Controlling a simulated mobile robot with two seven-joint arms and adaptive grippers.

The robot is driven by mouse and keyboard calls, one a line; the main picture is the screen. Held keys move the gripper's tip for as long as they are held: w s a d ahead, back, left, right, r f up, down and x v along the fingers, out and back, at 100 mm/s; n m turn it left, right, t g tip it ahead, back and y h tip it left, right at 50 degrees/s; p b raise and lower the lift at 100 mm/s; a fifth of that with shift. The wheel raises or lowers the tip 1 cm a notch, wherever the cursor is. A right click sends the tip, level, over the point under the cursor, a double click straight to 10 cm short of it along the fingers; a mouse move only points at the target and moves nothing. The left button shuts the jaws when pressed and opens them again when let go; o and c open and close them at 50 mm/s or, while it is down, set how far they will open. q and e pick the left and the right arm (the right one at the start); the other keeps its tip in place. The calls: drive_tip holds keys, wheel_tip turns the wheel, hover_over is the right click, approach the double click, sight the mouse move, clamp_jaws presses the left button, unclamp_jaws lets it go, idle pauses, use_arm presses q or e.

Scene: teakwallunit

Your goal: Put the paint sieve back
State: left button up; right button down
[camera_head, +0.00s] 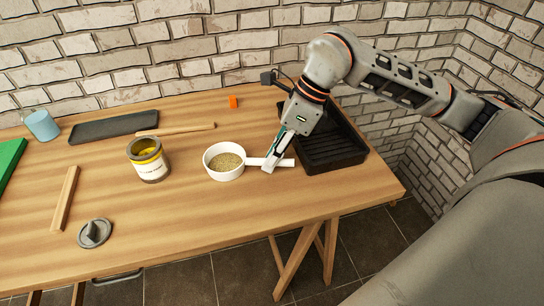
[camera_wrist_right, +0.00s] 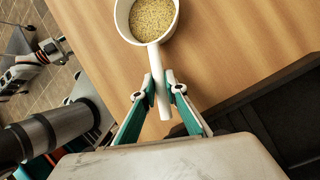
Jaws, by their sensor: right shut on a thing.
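The paint sieve (camera_head: 211,154) is a white round pan with a straight handle, with yellowish grainy matter showing inside it. It is on or just above the wooden table, right of the paint can; I cannot tell whether it touches the top. My right gripper (camera_head: 270,166) is shut on the sieve's handle, which points right. In the right wrist view the sieve (camera_wrist_right: 121,17) is at the top, and its handle runs down between the two fingers of the gripper (camera_wrist_right: 162,92). My left gripper is not in the head view.
A black ribbed tray (camera_head: 335,150) lies behind and right of my right gripper. An open paint can (camera_head: 150,170) stands left of the sieve. A dark flat tray (camera_head: 112,126), wooden sticks (camera_head: 65,199), a blue cup (camera_head: 42,126) and a grey lid (camera_head: 94,233) lie further left. The front middle is clear.

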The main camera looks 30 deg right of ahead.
drive_tip(key=c, duration=2)
unclamp_jaws()
drive_tip(key=shift+f, duration=0.15)
drive_tip(key=shift+c, duration=0.2)
drive_tip(key=shift+d+r, duration=0.1)
drive_tip(key=shift+r, duration=0.25)
use_arm(q)
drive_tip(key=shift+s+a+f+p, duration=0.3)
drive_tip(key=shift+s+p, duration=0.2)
drive_tip(key=shift+p, duration=0.5)
use_arm(e)
drive_tip(key=v, duration=1.1)
drive_tip(key=shift+d+r, duration=0.2)
drive_tip(key=shift+r, duration=0.05)
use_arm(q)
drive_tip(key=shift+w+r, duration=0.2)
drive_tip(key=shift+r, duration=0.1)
use_arm(e)
drive_tip(key=shift+s, duration=0.1)
